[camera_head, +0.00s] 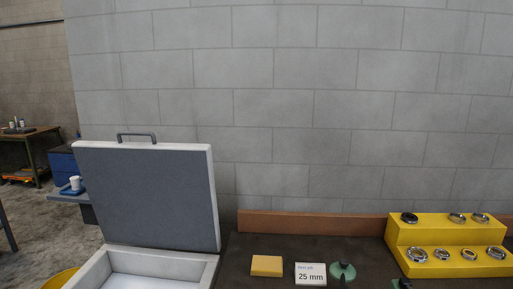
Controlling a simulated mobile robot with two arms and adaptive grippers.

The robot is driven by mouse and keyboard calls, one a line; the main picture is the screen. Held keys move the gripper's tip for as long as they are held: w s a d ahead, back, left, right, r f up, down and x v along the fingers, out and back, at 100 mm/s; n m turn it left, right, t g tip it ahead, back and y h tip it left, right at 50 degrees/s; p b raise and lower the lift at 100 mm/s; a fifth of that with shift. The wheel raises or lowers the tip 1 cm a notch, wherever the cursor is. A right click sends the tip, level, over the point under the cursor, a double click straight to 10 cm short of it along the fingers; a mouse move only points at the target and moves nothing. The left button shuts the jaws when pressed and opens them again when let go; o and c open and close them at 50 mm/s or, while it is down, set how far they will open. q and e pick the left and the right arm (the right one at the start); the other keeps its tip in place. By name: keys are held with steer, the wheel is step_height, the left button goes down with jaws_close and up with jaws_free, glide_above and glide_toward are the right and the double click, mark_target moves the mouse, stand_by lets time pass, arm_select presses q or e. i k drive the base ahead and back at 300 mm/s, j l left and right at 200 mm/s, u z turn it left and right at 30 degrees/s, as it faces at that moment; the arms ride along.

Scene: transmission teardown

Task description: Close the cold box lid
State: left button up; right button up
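The cold box lid (146,196) stands open and nearly upright, leaning slightly back, at the left of the head view. Its inner face is dark grey with a pale rim, and a dark handle (137,137) sits on its top edge. The white cold box (206,271) is below it, cut off by the bottom of the picture; the visible part of its inside is pale. Neither of my grippers is in view.
Right of the box, a dark bench top (240,254) holds a yellow block (266,265), a "25 mm" card (311,275), a green object (342,270) and a yellow stepped stand (435,233) with several metal rings. A block wall (320,100) closes off the back.

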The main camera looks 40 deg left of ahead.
mark_target(154, 193)
steer(key=u, duration=1.95)
